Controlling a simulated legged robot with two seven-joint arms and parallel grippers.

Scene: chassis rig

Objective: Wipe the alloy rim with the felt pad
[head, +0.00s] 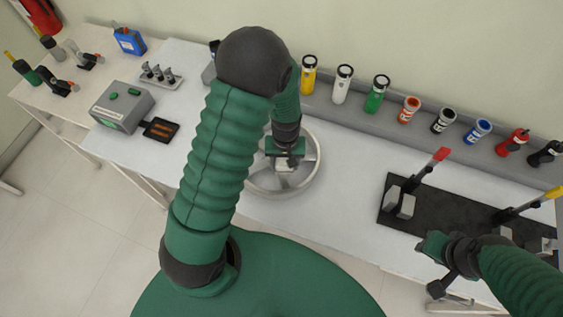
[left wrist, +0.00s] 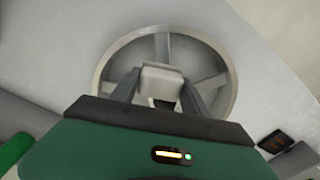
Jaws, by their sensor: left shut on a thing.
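The alloy rim (head: 313,180) is a silver ring with spokes, lying flat on the white bench. It also shows in the left wrist view (left wrist: 232,82). My left gripper (head: 284,161) points down over the middle of the rim. Its fingers are shut on a pale block, the felt pad (left wrist: 160,80), seen over the hub area in the left wrist view. I cannot tell whether the pad touches the rim. My right gripper (head: 436,262) is at the lower right, in front of the dark mat; its finger state is unclear.
A dark mat (head: 385,212) with toggle clamps lies at the right. Several coloured bottles (head: 376,94) stand along the back ledge. A grey box (head: 122,106) and a small rack (head: 160,75) are at the left. Bare bench lies between the rim and the mat.

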